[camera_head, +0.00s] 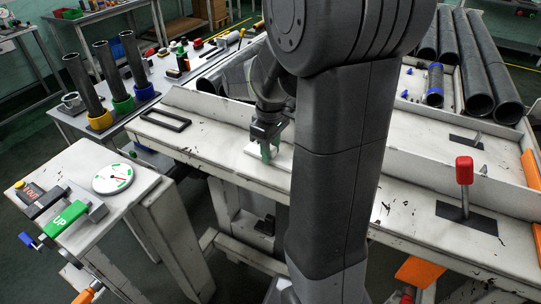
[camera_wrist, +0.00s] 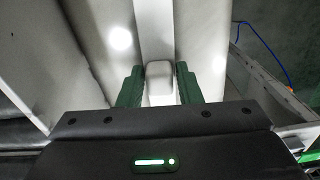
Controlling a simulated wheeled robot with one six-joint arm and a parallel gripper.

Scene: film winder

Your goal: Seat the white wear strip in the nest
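The white wear strip (camera_head: 284,158) is a pale flat piece under my gripper on the white bench, partly hidden by my arm in the head view. My gripper (camera_head: 267,148) has green fingers pointing down at it. In the wrist view, the fingers of my gripper (camera_wrist: 160,88) sit close against both sides of a white rounded block (camera_wrist: 160,80), seemingly part of the strip, with no clear gap. A black rectangular frame (camera_head: 166,112) lies on the bench to the left; it may be the nest. I cannot tell whether the strip is lifted.
A red-knobbed lever (camera_head: 465,172) stands on the bench at right. Dark rolls (camera_head: 478,75) lie behind. A cabinet with a dial (camera_head: 113,179) and a green UP block (camera_head: 66,218) is at lower left. Upright dark tubes (camera_head: 131,57) stand at upper left.

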